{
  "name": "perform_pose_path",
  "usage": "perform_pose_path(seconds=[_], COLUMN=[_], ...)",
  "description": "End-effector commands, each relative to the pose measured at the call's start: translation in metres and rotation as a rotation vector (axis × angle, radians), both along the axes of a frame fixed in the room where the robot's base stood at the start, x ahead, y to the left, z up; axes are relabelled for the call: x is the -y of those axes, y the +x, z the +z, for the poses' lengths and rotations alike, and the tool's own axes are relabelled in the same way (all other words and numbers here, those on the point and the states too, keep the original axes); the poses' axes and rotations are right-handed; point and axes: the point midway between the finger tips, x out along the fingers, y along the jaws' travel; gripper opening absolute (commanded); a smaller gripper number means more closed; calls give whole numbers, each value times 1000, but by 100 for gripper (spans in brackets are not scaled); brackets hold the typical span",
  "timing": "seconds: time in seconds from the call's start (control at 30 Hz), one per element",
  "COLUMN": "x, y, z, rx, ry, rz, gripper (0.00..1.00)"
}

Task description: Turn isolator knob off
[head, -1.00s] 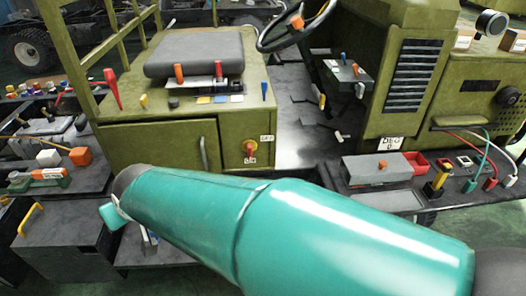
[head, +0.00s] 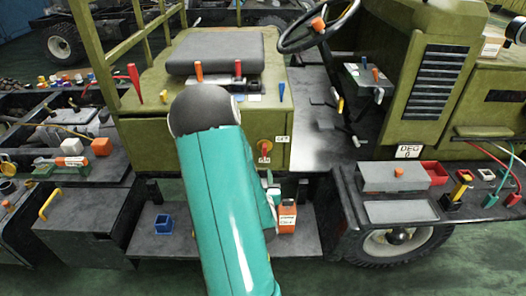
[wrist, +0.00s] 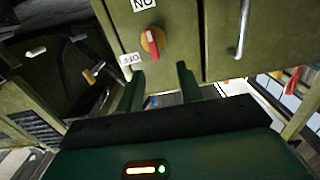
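The isolator knob (head: 265,149) is a red handle on a round yellow plate, on the olive cabinet front. An ON label (head: 264,160) is below it and an OFF label (head: 282,139) is to its upper right. In the wrist view, which is turned over, the knob (wrist: 152,41) shows its white-marked end toward the ON label (wrist: 143,4); the OFF label (wrist: 131,58) is at its lower left. My gripper (wrist: 158,80) is open and empty, its two dark green fingers apart from the knob. In the head view my arm hides most of it.
A cabinet door handle (wrist: 243,28) is close by in the wrist view. Below the knob, an orange box (head: 287,217) and a blue bin (head: 163,224) stand on a low grey shelf (head: 215,243). A seat (head: 215,53) and several levers are above the cabinet.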

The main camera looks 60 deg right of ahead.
Motion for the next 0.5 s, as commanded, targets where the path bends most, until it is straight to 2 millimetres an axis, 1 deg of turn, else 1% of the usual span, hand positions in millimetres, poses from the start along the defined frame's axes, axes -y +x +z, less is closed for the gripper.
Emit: perform_pose_path(seconds=[0.03, 0.07, 0.17, 0.27, 0.37, 0.5], x=[2, 2, 6, 14, 28, 52], y=[-8, -11, -13, -7, 1, 13], z=[-3, -3, -3, -2, -2, -2], rx=[0, 1, 5, 7, 7, 7], ry=[-16, -24, -40, -42, -42, -42], rz=[-9, -11, -13, -11, -9, -9], gripper=[36, 36, 36, 36, 36, 36])
